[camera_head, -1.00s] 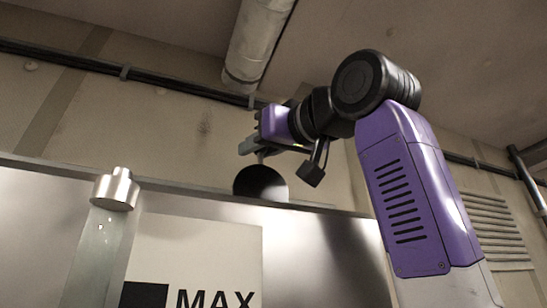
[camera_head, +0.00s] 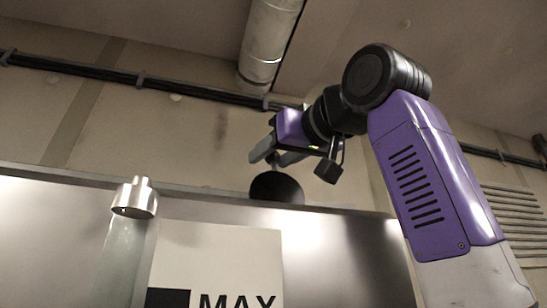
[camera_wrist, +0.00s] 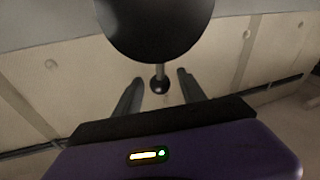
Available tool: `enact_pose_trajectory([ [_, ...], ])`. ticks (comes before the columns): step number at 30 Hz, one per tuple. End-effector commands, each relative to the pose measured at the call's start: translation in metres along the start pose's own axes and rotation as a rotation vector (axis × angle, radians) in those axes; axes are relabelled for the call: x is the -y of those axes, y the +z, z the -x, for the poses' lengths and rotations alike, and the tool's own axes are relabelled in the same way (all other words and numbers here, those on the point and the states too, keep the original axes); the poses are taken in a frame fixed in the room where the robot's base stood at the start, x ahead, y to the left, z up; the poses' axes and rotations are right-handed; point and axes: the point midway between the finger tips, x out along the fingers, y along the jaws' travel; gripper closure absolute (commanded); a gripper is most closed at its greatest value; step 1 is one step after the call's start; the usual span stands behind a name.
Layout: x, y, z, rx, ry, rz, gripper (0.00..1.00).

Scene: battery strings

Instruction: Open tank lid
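The tank lid (camera_head: 277,188) is a dark round disc at the top edge of the metal tank, partly cut off by the rim in the head view. In the wrist view the lid (camera_wrist: 155,25) fills the top middle, with a thin stem and a small round knob (camera_wrist: 160,86) pointing toward me. My gripper (camera_head: 264,153) is just above the lid in the head view. In the wrist view my gripper (camera_wrist: 160,80) is open, one finger on each side of the knob, with gaps on both sides. The lid's hinge or seat is hidden.
The metal tank (camera_head: 350,245) has a white label (camera_head: 215,255) reading MAX. A metal post with a round cap (camera_head: 135,197) stands at its left. Cables run along the wall behind, and a pipe (camera_head: 268,45) hangs from the ceiling. The wall is close behind the lid.

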Motion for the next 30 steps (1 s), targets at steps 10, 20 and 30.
enact_pose_trajectory([
  [10,0.001,0.001,0.018,-0.005,-0.001,0.002,0.52],
  [20,0.001,0.001,0.069,-0.003,0.0,0.001,0.52],
  [30,0.0,0.0,0.079,-0.001,0.0,0.0,0.52],
])
